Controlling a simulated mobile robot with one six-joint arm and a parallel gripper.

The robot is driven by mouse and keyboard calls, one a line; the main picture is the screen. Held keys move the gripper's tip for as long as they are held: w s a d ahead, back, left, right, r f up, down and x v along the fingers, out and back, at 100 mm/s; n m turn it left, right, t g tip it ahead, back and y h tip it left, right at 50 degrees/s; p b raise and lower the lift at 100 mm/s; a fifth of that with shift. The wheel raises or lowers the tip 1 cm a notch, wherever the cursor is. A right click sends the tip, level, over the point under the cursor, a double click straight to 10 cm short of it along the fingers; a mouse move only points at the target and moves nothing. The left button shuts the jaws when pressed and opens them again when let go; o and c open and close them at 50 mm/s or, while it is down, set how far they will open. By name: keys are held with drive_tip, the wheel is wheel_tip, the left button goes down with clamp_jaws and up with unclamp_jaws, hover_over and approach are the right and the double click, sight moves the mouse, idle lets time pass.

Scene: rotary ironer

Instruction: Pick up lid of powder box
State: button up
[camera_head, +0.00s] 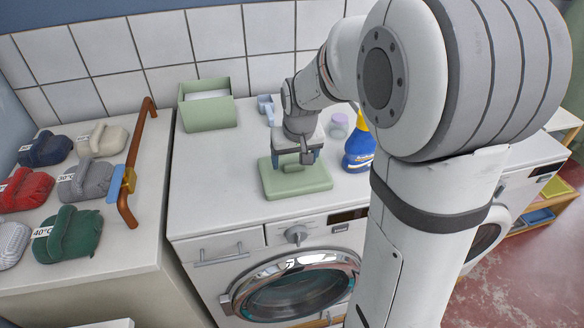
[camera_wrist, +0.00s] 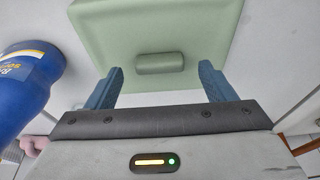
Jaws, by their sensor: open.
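The lid of the powder box (camera_head: 297,181) is a flat green slab with rounded corners, lying on top of the white washing machine. In the wrist view the lid (camera_wrist: 195,35) fills the upper middle, with a small green handle (camera_wrist: 160,63) at its centre. My gripper (camera_head: 296,158) is open above the lid, pointing down. In the wrist view its two blue fingers (camera_wrist: 159,84) stand apart on the left and right, level with the near side of the handle and not touching it. The open green powder box (camera_head: 207,112) stands behind to the left with white powder inside.
A light blue scoop (camera_head: 266,107) and a pinkish cup (camera_head: 338,126) are behind. Folded clothes (camera_head: 70,233) and a brown rail (camera_head: 131,170) are on the left counter. The machine top left of the lid is clear.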

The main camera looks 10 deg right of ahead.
drive_tip(key=shift+w+f, duration=0.2)
drive_tip(key=shift+f, duration=0.4)
drive_tip(key=shift+c, duration=0.6)
drive_tip(key=c, duration=0.9)
drive_tip(key=shift+c, duration=0.2)
